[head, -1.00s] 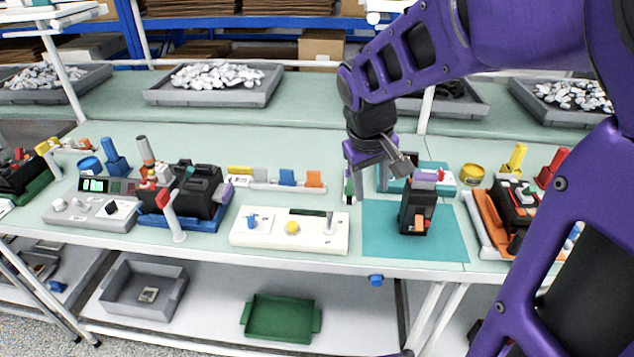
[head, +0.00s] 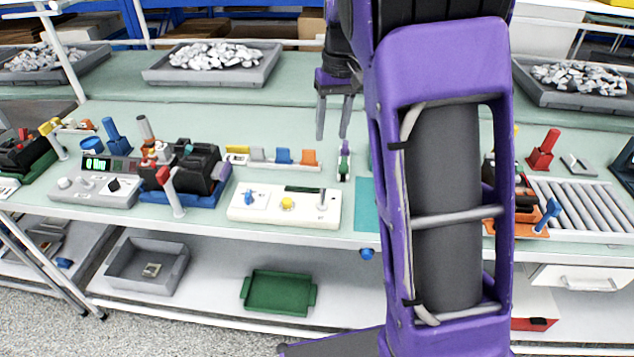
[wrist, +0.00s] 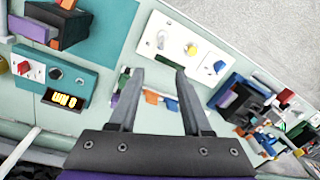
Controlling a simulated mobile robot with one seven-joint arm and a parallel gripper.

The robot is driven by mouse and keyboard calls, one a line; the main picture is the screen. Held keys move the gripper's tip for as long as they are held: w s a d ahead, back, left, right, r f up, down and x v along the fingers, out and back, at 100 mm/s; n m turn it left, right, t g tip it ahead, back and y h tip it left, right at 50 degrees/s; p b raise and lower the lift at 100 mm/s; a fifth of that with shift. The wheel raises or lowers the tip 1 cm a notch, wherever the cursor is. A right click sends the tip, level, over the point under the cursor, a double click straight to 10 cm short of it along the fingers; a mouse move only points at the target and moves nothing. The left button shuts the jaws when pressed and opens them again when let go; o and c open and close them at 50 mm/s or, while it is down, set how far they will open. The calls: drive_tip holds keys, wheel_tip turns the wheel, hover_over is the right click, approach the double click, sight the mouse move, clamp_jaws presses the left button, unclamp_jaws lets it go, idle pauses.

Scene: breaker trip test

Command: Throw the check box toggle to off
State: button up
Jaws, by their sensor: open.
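The white check box (head: 275,212) stands near the bench's front edge, with a blue knob, a yellow button and a grey toggle lever (head: 323,200) at its right end. The lever looks roughly upright in the head view; which position it is set to I cannot tell. The box also shows in the wrist view (wrist: 174,57), beyond my fingertips, with the toggle (wrist: 161,40) at its left part. My gripper (head: 333,132) is open and empty, above the bench behind the box's right end. In the wrist view my gripper (wrist: 159,74) has both fingers spread, apart from the box.
A black breaker on a blue base (head: 185,195) stands left of the box. Small coloured blocks (head: 283,156) stand behind it. In the wrist view a teal display unit (wrist: 62,86) and teal mat (wrist: 112,25) lie left. My arm hides much of the bench's right side.

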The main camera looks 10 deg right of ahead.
sight(323, 190)
drive_tip(key=f, duration=0.5)
drive_tip(key=a+f, duration=0.1)
drive_tip(key=f, duration=1.1)
drive_tip(key=shift+a+f, duration=0.2)
drive_tip(key=shift+a, duration=0.15)
clamp_jaws()
